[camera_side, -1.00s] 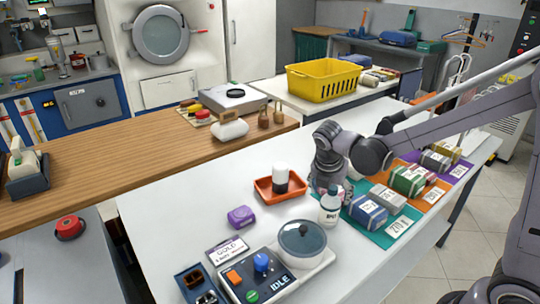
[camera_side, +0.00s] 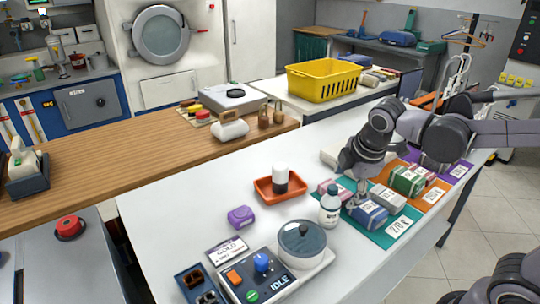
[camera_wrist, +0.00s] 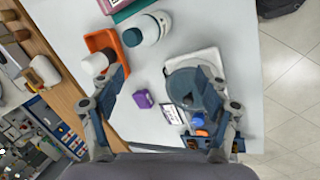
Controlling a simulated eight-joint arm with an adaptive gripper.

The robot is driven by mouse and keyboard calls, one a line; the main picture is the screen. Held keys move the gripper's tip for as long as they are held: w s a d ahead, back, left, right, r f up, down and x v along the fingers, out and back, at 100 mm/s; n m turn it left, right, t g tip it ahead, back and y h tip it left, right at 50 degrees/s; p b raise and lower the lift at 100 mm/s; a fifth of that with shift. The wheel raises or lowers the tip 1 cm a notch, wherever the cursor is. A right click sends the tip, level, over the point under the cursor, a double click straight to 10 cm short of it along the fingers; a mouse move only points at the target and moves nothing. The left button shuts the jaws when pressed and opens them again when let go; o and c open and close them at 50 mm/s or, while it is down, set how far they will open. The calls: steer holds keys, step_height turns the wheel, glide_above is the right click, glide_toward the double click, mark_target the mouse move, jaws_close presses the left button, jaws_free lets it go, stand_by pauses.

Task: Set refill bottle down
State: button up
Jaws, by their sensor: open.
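The refill bottle (camera_side: 329,210) is white with a label and a dark cap. In the side view it stands upright on the white table, at the left edge of the teal mat (camera_side: 393,238). It also shows in the wrist view (camera_wrist: 153,29), seen from above near the top. My gripper (camera_side: 357,202) is to the right of the bottle in the side view, above the blue package, apart from the bottle. In the wrist view its fingers (camera_wrist: 166,80) are spread with nothing between them.
An orange tray (camera_side: 262,193) with a white-and-black container stands left of the bottle. A scale-like device with a round pot (camera_side: 303,240) is in front. Wrapped packages (camera_side: 368,213) crowd the mats at right. A purple block (camera_side: 240,216) lies left, with bare table around it.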

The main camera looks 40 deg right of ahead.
steer(key=s+m+t, duration=0.1)
steer(key=m, duration=0.3)
steer(key=s+a+m+t+y, duration=0.1)
steer(key=s+m, duration=0.1)
steer(key=m, duration=0.2)
steer(key=s+m+t+y, duration=0.1)
steer(key=s+m, duration=0.1)
steer(key=m, duration=0.2)
steer(key=shift+s+a+f+m, duration=0.15)
steer(key=shift+s+m, duration=0.05)
steer(key=shift+m, duration=0.1)
stand_by(0.5)
